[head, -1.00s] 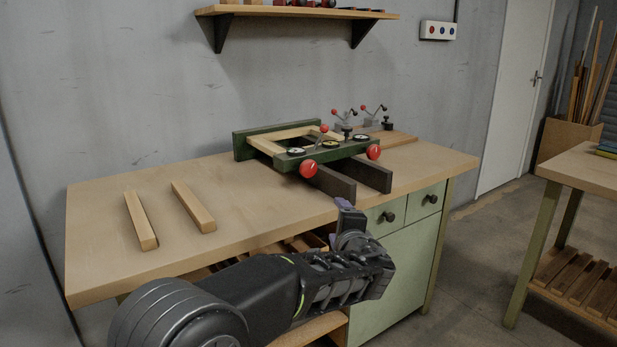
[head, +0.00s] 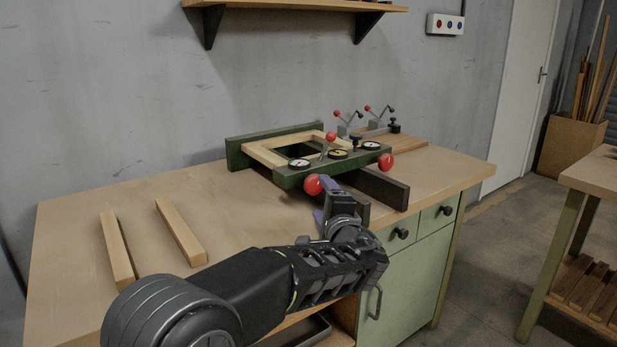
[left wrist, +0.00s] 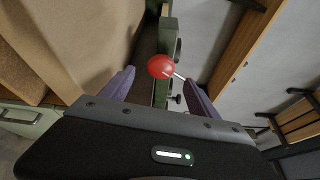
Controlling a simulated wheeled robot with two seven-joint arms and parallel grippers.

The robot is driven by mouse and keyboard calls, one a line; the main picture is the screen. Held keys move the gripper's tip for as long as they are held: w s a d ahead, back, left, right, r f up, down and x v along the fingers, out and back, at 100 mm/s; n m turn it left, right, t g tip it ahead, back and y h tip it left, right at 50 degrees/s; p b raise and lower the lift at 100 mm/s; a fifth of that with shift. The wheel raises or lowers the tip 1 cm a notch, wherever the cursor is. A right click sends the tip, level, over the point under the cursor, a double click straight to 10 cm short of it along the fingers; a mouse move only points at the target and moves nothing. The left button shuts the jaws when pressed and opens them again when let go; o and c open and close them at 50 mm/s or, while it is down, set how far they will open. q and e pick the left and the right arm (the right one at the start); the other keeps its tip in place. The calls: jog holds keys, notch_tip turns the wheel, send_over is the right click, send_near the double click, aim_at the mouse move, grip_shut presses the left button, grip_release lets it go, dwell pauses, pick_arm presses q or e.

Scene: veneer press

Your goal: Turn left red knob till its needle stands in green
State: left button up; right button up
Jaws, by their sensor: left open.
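The left red knob (head: 313,184) is on the front of the green press frame (head: 290,180), under the left dial (head: 299,164). The dial's needle is too small to read. My left gripper (head: 326,204) is open just in front of the left knob and slightly below it in the head view. In the left wrist view a red knob (left wrist: 161,66) shows ahead, between and beyond my open purple fingers (left wrist: 160,84); no contact shows. A second red knob (head: 386,161) is at the press's right end. My right gripper is not in view.
Two wooden strips (head: 181,232) lie on the bench top (head: 75,215) at left. A red-tipped lever (head: 330,138) stands on the press. Dark rails (head: 375,187) jut from its front. Two small red-tipped clamps (head: 347,118) stand behind. A shelf (head: 290,5) hangs above.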

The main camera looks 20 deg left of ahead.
aim_at(315, 186)
pick_arm(q)
jog(key=shift+w+a, duration=0.1)
jog(key=shift+w, duration=0.25)
jog(key=shift+s+r, duration=0.15)
jog(key=shift+s, duration=0.05)
jog(key=shift+p+x, duration=0.45)
jog(key=shift+x, duration=3.5)
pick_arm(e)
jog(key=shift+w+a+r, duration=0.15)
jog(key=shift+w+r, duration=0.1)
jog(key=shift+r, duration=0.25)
pick_arm(q)
jog(key=shift+c, duration=0.2)
jog(key=c, duration=1.3)
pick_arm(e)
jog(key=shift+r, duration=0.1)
